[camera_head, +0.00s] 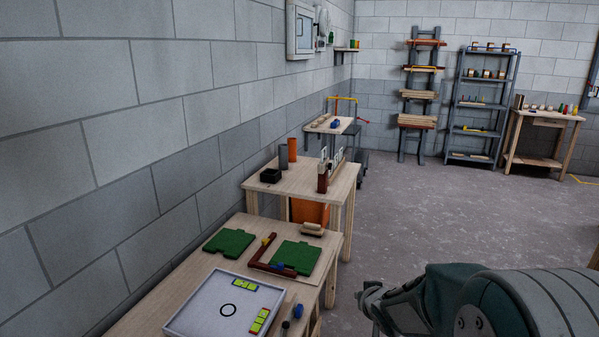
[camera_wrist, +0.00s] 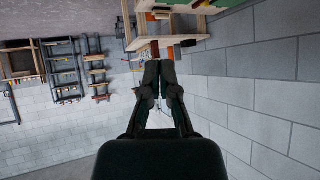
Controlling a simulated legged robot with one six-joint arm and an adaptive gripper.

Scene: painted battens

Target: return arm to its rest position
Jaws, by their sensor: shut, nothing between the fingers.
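My gripper (camera_head: 370,296) shows at the lower right of the head view, to the right of the near workbench and apart from it, over the grey floor. In the wrist view my gripper (camera_wrist: 160,66) points away from the camera with its fingertips together and nothing between them. The wrist view is turned over, with the floor at the top left and the wall at the right. My arm fills the lower right corner of the head view.
The near workbench (camera_head: 190,262) holds a white tray (camera_head: 197,310), green boards (camera_head: 229,242) and dark red battens (camera_head: 262,251). A second table (camera_head: 313,180) stands behind it. A block wall (camera_head: 120,130) runs along the left. Shelves (camera_head: 480,105) stand far back. The middle floor (camera_head: 430,210) is clear.

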